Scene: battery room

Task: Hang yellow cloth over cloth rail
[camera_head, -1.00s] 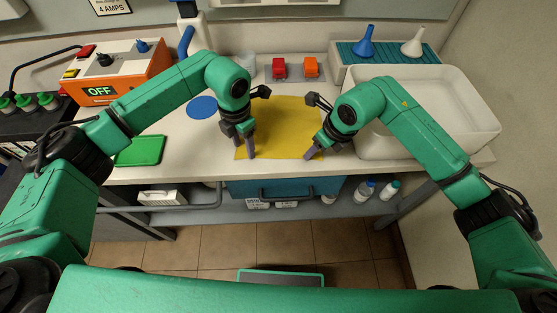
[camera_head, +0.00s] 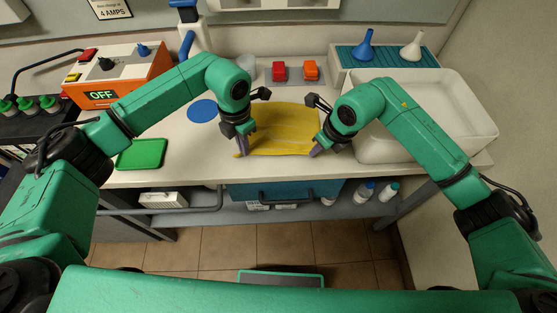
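The yellow cloth (camera_head: 280,128) lies on the white bench top, with folds and ridges running across it. My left gripper (camera_head: 242,150) points down at the cloth's near left corner, its fingers close together on the cloth. My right gripper (camera_head: 315,150) is at the near right corner, its fingers also close together on the cloth's edge. The fingertips are small and partly hide the corners. A grey rail (camera_head: 170,211), which looks like the cloth rail, runs along the bench front below the top at the left and is bare.
A green tray (camera_head: 141,153) and a blue disc (camera_head: 202,110) lie left of the cloth. A large white tub (camera_head: 440,115) stands at the right. Red (camera_head: 279,71) and orange (camera_head: 311,69) pieces sit behind the cloth. A teal drawer (camera_head: 240,189) with a handle is below the bench edge.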

